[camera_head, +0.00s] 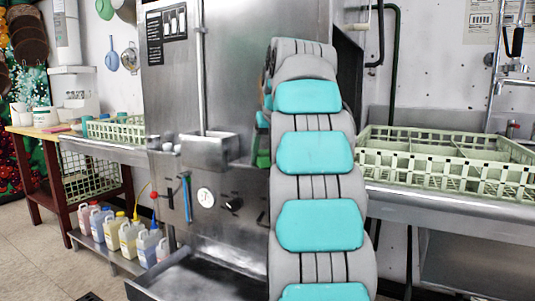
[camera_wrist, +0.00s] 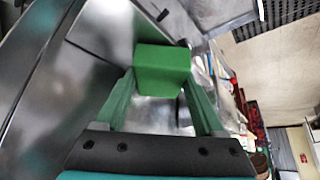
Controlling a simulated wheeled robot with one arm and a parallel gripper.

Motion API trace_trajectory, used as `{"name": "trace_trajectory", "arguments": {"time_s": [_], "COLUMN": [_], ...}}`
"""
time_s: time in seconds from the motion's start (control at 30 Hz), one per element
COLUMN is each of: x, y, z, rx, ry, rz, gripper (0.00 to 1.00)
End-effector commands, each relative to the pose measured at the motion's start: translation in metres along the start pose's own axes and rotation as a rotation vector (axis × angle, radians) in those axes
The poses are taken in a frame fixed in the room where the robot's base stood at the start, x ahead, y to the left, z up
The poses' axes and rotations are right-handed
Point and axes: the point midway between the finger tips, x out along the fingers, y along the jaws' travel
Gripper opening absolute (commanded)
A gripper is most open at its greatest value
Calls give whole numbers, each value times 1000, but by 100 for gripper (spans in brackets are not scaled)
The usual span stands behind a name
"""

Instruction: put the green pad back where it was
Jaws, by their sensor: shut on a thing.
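The green pad (camera_wrist: 163,68) is a plain block in the wrist view, held between the two green fingers of my gripper (camera_wrist: 160,84). The gripper is shut on it, and the pad sticks out past the fingertips. Metal surfaces lie behind and to the left of it in that view. In the head view my grey and teal arm hides most of the gripper. Only a bit of green (camera_head: 263,148) shows at the arm's left edge, and I cannot tell whether it is finger or pad. The place where the pad was is not identifiable.
A steel dish machine (camera_head: 228,60) stands close behind my arm. A pale green rack (camera_head: 450,180) is on the right counter, and another rack (camera_head: 115,131) is on the left counter. Several jugs (camera_head: 132,238) stand on a low shelf at left. Floor (camera_head: 30,215) shows free at far left.

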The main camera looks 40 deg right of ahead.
Motion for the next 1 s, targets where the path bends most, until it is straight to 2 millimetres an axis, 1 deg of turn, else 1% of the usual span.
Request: {"name": "trace_trajectory", "arguments": {"time_s": [0.23, 0.27, 0.5, 0.73, 0.83, 0.93, 1.0], "x": [4, 3, 3, 3, -1, -13, -26], "y": [0, 0, 0, 0, 0, -4, -8], "z": [2, 2, 1, 1, -1, -1, -1], "rx": [0, 0, 0, 0, 0, -1, -3], "ry": [1, 1, 1, 1, 0, 1, 2], "rz": [0, 0, 0, 0, 1, -1, -1], "gripper": [10, 72, 99, 100, 100, 100, 100]}}
